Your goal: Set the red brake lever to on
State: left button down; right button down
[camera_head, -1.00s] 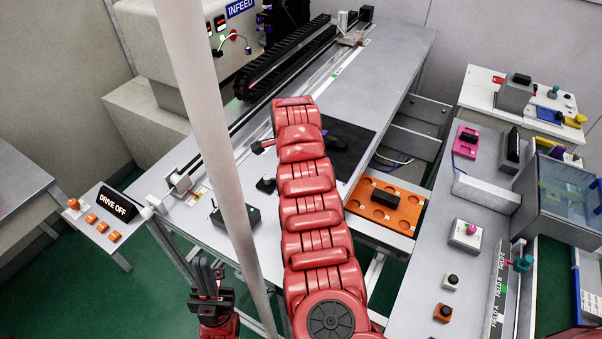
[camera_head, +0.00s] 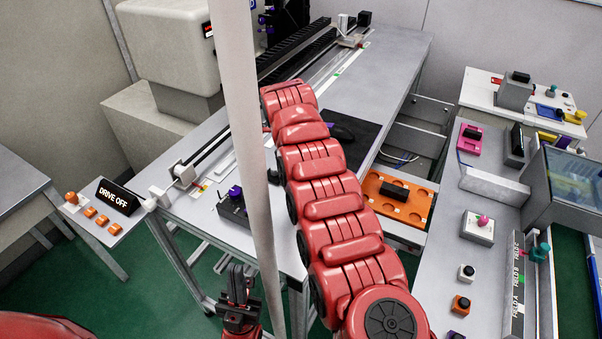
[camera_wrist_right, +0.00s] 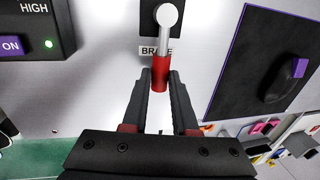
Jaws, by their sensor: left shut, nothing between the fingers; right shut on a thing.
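The brake lever shows in the right wrist view. It has a red grip (camera_wrist_right: 160,75), a grey shaft and a round pale end, in front of a dark plate (camera_wrist_right: 147,18). The label below reads "BRAKE", partly covered by the lever. My right gripper (camera_wrist_right: 161,88) is shut on the red grip, with one finger on each side. The lever hangs downward in this picture. No on or off marking for it can be read. In the head view the lever and right gripper cannot be made out. My left gripper (camera_head: 239,282) is shut and empty at the bottom, away from the lever.
In the wrist view, a dark box with a purple ON switch (camera_wrist_right: 12,46) and green light is left. A purple-edged dark panel (camera_wrist_right: 262,60) with a handle is right. In the head view, a pale pole (camera_head: 250,150) crosses the front, and an orange tray (camera_head: 398,207) lies right of my arm.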

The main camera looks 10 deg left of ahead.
jog(key=shift+s, duration=0.1)
dwell(0.4)
jog(key=c, duration=0.7)
grip_release()
jog(key=shift+a, duration=0.1)
jog(key=shift+r, duration=0.1)
jog(key=shift+r, duration=0.25)
jog(key=s+r+p, duration=0.1)
jog(key=r, duration=0.4)
jog(key=s+r+p, duration=0.1)
jog(key=r, duration=0.5)
jog(key=s+a+r+p, duration=0.1)
jog(key=r, duration=0.4)
jog(key=shift+r, duration=0.15)
